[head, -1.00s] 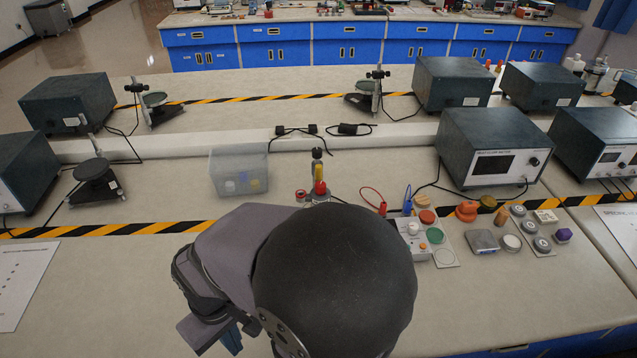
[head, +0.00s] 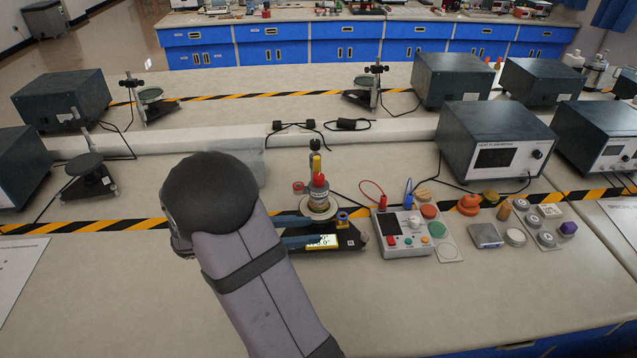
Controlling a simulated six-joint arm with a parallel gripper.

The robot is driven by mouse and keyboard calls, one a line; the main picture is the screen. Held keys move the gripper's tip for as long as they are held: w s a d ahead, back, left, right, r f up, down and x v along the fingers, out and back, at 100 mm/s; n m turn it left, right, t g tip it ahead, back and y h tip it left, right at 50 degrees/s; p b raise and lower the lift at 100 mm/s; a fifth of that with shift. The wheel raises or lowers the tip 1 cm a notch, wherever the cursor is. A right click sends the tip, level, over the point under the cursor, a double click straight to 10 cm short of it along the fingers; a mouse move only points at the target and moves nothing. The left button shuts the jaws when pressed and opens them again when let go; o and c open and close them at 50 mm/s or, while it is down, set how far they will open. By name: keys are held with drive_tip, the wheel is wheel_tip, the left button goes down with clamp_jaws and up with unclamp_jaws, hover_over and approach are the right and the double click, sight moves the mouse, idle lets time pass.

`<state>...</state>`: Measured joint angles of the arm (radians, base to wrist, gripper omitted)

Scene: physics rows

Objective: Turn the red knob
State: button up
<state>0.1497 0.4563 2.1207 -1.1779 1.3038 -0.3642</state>
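A small upright device (head: 322,203) stands on a dark base with a lit display (head: 322,241), near the middle of the bench in the head view. A red knob-like part (head: 319,181) sits high on it, below a yellow piece (head: 316,163). A smaller red round part (head: 298,188) shows at its left. My gripper (head: 308,231) is low at the left of the device, below the red part. Its two blue fingers point right, apart from each other, with nothing seen held. Whether they touch the device cannot be told.
A control box (head: 405,247) with a red button, a white knob and red and blue leads stands to the right. Several discs and small blocks lie beyond it. A translucent bin (head: 252,165) is partly hidden behind my arm. The front bench right of my arm is clear.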

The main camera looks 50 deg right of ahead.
sight(314, 180)
drive_tip(key=w+d+r+n+h, duration=0.1)
drive_tip(key=w+d, duration=0.1)
drive_tip(key=w+d+r+n+t+h, duration=0.1)
drive_tip(key=w+d+n+h, duration=0.1)
drive_tip(key=w+d+r+n+h+b, duration=0.1)
drive_tip(key=w+h, duration=0.1)
drive_tip(key=w, duration=0.1)
drive_tip(key=shift+d, duration=0.4)
drive_tip(key=shift+w+d+r+n+t+h, duration=0.25)
drive_tip(key=shift+w+r+n+t+h, duration=0.05)
drive_tip(key=shift+w+n+t, duration=0.2)
drive_tip(key=shift+s+d+p, duration=0.2)
drive_tip(key=shift+d+p, duration=0.15)
drive_tip(key=shift+d, duration=0.85)
drive_tip(key=shift+s+d+p, duration=0.15)
drive_tip(key=shift+d+p, duration=0.15)
drive_tip(key=shift+d, duration=0.9)
drive_tip(key=shift+s+d+p, duration=0.2)
drive_tip(key=shift+d+p, duration=0.15)
drive_tip(key=shift+d, duration=0.85)
clamp_jaws()
